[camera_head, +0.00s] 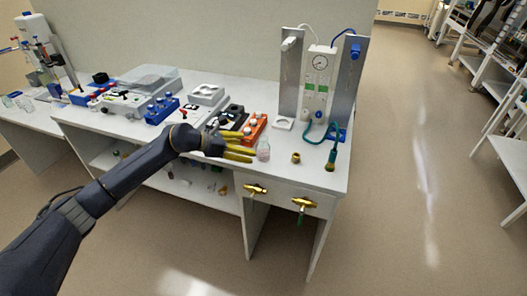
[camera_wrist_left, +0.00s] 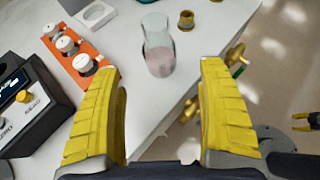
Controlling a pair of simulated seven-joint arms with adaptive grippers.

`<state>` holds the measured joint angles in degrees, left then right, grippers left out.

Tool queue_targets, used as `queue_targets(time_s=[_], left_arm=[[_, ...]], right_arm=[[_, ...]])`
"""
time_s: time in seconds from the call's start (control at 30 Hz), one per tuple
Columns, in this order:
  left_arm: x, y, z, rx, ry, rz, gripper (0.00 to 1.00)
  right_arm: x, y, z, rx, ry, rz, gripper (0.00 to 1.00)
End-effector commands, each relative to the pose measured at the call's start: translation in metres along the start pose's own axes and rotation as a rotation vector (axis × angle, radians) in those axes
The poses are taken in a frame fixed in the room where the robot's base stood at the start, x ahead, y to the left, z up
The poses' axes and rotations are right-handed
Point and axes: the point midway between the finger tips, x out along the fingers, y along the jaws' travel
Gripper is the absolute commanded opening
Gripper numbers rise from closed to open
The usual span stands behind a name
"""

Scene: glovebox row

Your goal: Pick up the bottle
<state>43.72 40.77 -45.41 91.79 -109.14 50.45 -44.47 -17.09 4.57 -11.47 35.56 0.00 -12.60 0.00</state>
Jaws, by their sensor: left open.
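The bottle is a small clear glass vessel with a pinkish content (camera_head: 263,152), upright near the front edge of the white table. It also shows in the left wrist view (camera_wrist_left: 158,52), ahead of the gap between the fingers. My left gripper (camera_head: 246,146) has yellow fingers, open and empty, pointing at the bottle from the left. In the left wrist view its fingers (camera_wrist_left: 160,75) are wide apart, with the bottle just beyond the tips. A small yellow-fingered part at the right edge of that view looks like my right gripper (camera_wrist_left: 303,122); its opening is unclear.
An orange rack with white knobs (camera_head: 254,129) and a dark device (camera_wrist_left: 35,105) stand left of the bottle. A small brass piece (camera_head: 295,158) stands to its right. A gauge panel (camera_head: 318,82) with hoses rises behind. Brass valves (camera_head: 304,204) stick out below the table front.

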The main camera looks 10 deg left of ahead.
Motion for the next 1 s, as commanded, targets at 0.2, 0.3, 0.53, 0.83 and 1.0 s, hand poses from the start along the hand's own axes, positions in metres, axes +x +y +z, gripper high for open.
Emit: queue_targets(time_s=[0.2,0.3,0.53,0.83,1.0], left_arm=[[0.027,0.0,0.0,0.0,0.0,-0.001,0.76],[0.033,-0.001,0.0,0.0,0.0,-0.001,0.76],[0.044,0.0,-0.001,-0.001,0.0,-0.001,0.76],[0.079,0.001,-0.002,-0.001,-0.001,-0.001,0.76],[0.086,0.001,-0.002,0.001,-0.001,-0.001,0.76]], right_arm=[[0.0,0.001,0.001,0.0,-0.001,0.0,0.44],[0.0,0.001,0.001,0.0,-0.001,0.0,0.44],[0.0,0.0,0.002,0.0,-0.002,0.0,0.44],[0.0,0.0,0.003,0.0,-0.003,0.0,0.44],[0.0,0.0,0.003,0.0,-0.003,0.0,0.44]])
